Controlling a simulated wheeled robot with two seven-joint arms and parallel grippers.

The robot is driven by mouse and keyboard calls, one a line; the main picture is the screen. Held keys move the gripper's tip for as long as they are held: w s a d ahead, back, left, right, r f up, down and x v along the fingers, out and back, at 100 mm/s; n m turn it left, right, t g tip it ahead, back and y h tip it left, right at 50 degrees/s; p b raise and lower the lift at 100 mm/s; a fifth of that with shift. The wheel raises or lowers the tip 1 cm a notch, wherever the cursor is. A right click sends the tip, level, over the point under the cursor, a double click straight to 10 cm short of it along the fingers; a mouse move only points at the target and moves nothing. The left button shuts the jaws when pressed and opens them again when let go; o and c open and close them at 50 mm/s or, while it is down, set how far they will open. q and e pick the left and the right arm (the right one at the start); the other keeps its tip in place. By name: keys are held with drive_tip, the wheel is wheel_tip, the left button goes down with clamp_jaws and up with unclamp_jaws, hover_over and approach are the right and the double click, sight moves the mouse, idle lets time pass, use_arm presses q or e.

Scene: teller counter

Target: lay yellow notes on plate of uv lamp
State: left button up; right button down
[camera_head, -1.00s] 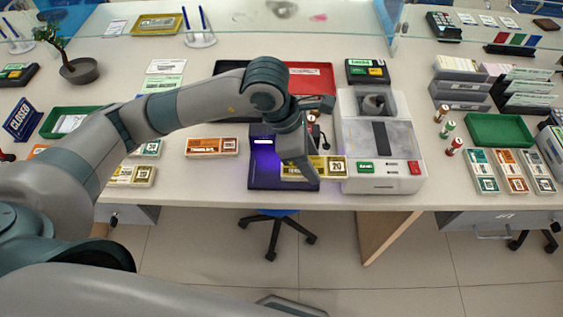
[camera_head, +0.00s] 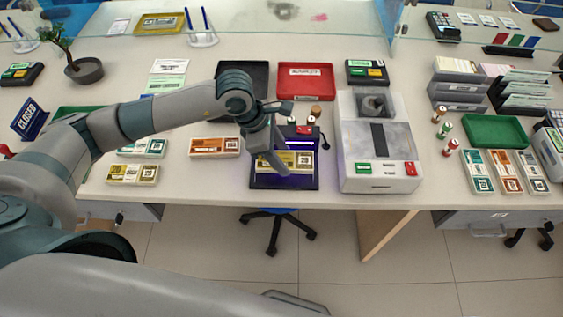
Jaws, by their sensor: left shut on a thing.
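The yellow notes (camera_head: 299,160) are a flat banded bundle with a dark square mark at its right end. My left gripper (camera_head: 279,166) is shut on them and crosses the left part of the bundle from above. The uv lamp (camera_head: 284,183) has a dark plate with a purple tint at the counter's front edge. The notes are over this plate, within its outline in the camera_head view. I cannot tell whether they touch it. My gripper and forearm hide part of the lamp. My right gripper is not in view.
A grey counting machine (camera_head: 381,140) stands just right of the lamp. An orange bundle (camera_head: 214,147) and another yellow bundle (camera_head: 132,173) lie to the left. A red tray (camera_head: 305,82) and a black tray are behind. Clear counter lies between the orange bundle and lamp.

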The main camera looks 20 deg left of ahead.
use_arm(q)
wheel_tip(320, 180, down, 3)
drive_tip(key=shift+r+p, duration=0.15)
drive_tip(key=shift+p, duration=0.55)
drive_tip(key=shift+f, duration=0.5)
drive_tip(key=shift+f, duration=0.1)
drive_tip(key=shift+f, duration=0.1)
drive_tip(key=o, duration=1.1)
